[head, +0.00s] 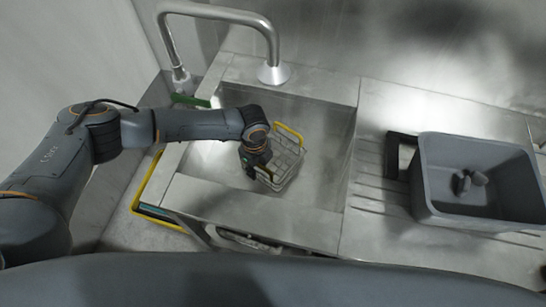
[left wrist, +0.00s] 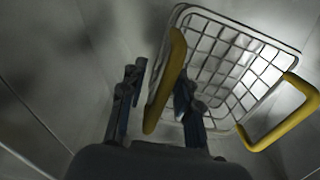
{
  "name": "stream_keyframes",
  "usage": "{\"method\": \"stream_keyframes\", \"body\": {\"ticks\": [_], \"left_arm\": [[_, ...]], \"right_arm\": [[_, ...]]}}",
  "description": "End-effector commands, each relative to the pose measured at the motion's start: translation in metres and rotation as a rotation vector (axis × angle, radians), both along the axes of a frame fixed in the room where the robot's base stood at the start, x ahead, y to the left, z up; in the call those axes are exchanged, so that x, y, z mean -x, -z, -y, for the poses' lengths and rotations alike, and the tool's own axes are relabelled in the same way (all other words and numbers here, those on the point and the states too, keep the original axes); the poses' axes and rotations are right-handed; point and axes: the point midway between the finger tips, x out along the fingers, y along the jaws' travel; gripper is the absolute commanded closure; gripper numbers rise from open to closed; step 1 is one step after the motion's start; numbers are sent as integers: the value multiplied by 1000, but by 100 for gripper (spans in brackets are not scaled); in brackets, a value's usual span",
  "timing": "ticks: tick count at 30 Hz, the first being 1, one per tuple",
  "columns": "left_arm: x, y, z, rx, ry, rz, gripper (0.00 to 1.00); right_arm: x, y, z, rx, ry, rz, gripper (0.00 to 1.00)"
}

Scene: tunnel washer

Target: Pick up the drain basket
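The drain basket (head: 285,163) is a white wire basket with two yellow handles, inside the metal sink (head: 325,170). In the left wrist view the basket (left wrist: 235,60) fills the upper right, with one yellow handle (left wrist: 168,80) nearer me and the other (left wrist: 285,115) at the right. My left gripper (head: 256,165) reaches down at the basket's left side. In the left wrist view its fingers (left wrist: 157,98) are apart, with the near handle between them, closer to the right finger. I cannot tell whether that finger touches it. My right gripper is not seen.
A faucet (head: 272,55) arches over the sink's back edge. A grey bin (head: 475,207) with small grey objects (head: 469,183) inside stands on the ribbed drainboard (head: 365,215) at the right. A yellow-edged item (head: 146,182) stands left of the sink.

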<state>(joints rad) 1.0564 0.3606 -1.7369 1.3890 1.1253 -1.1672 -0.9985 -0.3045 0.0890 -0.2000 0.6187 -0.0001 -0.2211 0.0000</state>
Motion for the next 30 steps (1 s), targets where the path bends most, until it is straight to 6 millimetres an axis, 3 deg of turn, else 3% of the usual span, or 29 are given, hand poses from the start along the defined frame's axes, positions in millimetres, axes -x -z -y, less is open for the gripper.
{"method": "stream_keyframes", "body": {"ticks": [6,14,15,20,30], "left_arm": [[2,30,1,-1,-1,-2,68],[2,34,1,-1,-1,-1,68],[2,34,1,-1,-1,-1,70],[1,33,1,0,-1,0,100],[1,32,1,2,-1,1,100]], "right_arm": [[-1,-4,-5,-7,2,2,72],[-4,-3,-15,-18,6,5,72],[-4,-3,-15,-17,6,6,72],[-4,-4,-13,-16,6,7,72],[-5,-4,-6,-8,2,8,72]]}}
